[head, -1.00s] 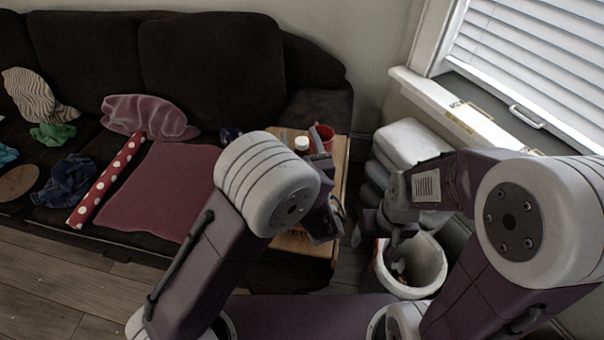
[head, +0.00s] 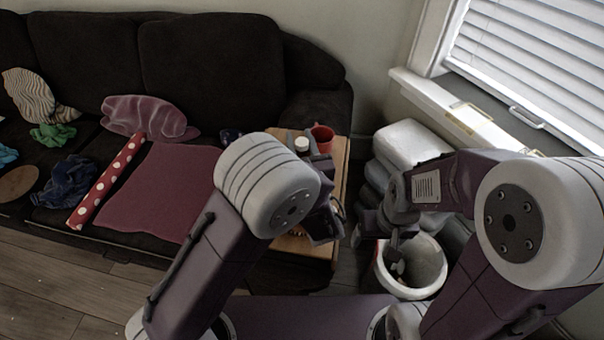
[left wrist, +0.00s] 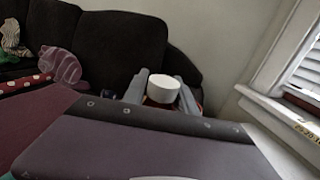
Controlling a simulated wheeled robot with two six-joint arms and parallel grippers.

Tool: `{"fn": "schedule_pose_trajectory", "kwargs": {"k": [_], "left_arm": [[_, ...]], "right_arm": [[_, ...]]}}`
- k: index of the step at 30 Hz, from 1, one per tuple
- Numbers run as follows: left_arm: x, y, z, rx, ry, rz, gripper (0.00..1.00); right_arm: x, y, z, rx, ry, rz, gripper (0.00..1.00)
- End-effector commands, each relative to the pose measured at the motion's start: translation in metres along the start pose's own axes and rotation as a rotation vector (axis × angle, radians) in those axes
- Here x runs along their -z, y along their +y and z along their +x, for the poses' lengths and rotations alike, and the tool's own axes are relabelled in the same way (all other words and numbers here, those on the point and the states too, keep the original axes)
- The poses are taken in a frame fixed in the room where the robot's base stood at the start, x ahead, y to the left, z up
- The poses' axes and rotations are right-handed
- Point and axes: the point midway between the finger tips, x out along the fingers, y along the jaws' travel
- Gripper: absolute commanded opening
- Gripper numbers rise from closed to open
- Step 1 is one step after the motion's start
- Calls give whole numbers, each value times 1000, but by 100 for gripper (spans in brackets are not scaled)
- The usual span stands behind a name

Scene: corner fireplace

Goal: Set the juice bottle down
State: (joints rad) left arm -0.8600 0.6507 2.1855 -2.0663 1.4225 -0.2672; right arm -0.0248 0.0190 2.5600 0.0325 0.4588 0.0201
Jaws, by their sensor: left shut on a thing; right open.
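The juice bottle shows mainly as a white cap (head: 302,144); in the left wrist view the white cap (left wrist: 163,88) sits above a strip of reddish-brown body. My left gripper (head: 303,143) is shut on the bottle, with one grey finger on each side. The bottle looks upright over the wooden side table (head: 341,165). Its base is hidden behind my left arm, so I cannot tell whether it touches the tabletop. My right gripper (head: 396,250) is open over a pale round bin (head: 432,277).
A red mug (head: 322,137) stands on the table close behind the bottle. The dark sofa (head: 215,65) is left of the table, with a polka-dot roll (head: 106,182) and cloths on it. White and grey stacked cushions (head: 413,143) are to the right, under the window sill.

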Motion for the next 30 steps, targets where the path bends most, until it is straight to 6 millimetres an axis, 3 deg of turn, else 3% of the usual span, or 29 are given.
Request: {"fn": "schedule_pose_trajectory", "kwargs": {"k": [25, 30], "left_arm": [[-1, 0, 0, 0, 1, 0, 0], [-31, 0, 0, -1, -2, -4, 0]], "right_arm": [[0, 0, -1, 0, 0, 0, 77], [2, 0, -14, 0, 0, 0, 77]]}}
